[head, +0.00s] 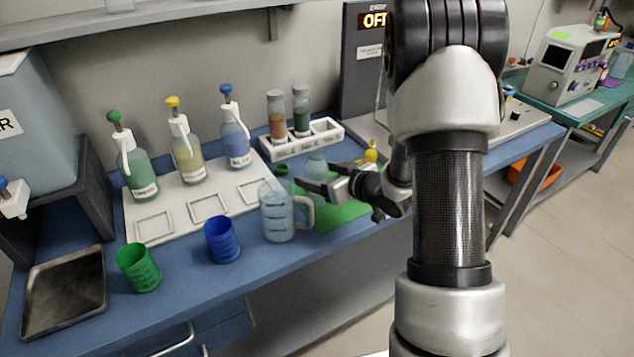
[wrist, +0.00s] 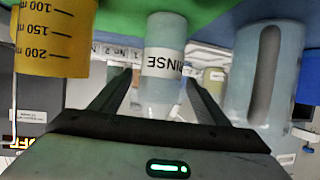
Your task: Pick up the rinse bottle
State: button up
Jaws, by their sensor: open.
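The rinse bottle (wrist: 161,92) is pale and translucent with a white label reading "RINSE". In the wrist view, which shows the scene upside down, it is between the two fingers of my gripper (wrist: 160,84). My gripper is open, low over the bench and pointing left, with a finger to each side of the bottle. I cannot tell whether either finger touches it.
A clear pitcher (head: 277,215) stands close in front of the gripper. A yellow graduated beaker (wrist: 55,38) is close on the other side. Blue (head: 221,240) and green (head: 138,268) beakers stand at the front. Pump bottles (head: 187,158) and a vial rack (head: 292,148) stand behind.

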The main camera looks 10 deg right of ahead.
jog(key=x, duration=0.5)
jog(key=shift+s+b, duration=0.1)
jog(key=shift+b, duration=0.3)
jog(key=c, duration=1.4)
